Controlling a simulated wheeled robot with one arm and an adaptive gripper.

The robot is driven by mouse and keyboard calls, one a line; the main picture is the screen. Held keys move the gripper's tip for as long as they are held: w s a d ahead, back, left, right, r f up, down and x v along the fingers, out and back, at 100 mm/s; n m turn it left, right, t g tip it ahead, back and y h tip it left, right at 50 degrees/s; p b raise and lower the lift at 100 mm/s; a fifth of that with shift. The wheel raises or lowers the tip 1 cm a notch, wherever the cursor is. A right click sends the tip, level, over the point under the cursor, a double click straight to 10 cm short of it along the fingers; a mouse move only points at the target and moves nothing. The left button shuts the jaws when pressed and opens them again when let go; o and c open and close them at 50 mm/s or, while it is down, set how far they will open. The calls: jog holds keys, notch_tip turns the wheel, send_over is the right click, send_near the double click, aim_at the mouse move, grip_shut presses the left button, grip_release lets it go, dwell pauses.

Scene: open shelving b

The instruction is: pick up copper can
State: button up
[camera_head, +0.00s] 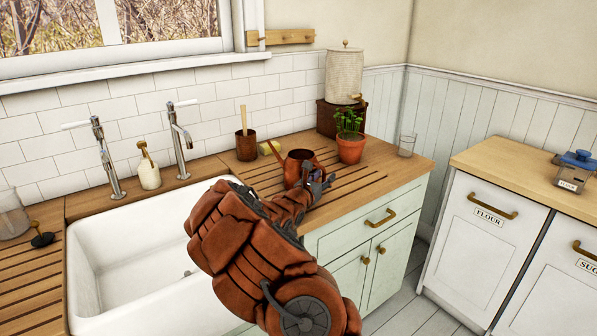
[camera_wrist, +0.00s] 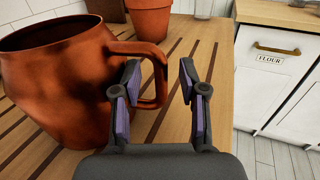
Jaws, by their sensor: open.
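The copper can (camera_head: 298,165) stands upright on the slatted wooden counter (camera_head: 375,183) to the right of the sink. In the wrist view the can (camera_wrist: 55,75) fills the left side, with its handle (camera_wrist: 158,78) pointing right. My gripper (camera_head: 322,183) is open at the can's near right side. In the wrist view the gripper (camera_wrist: 158,80) has one finger on each side of the handle's outer part. The left finger reaches into the handle's loop and the right finger is outside it. I cannot tell whether either finger touches it. The can's lower front is hidden behind my arm in the head view.
A potted plant (camera_head: 350,148) stands just behind and right of the can. The white sink (camera_head: 140,250) is at left.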

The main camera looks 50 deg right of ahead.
jog(key=shift+d, duration=0.15)
jog(key=shift+c, duration=0.4)
grip_shut()
dwell(0.4)
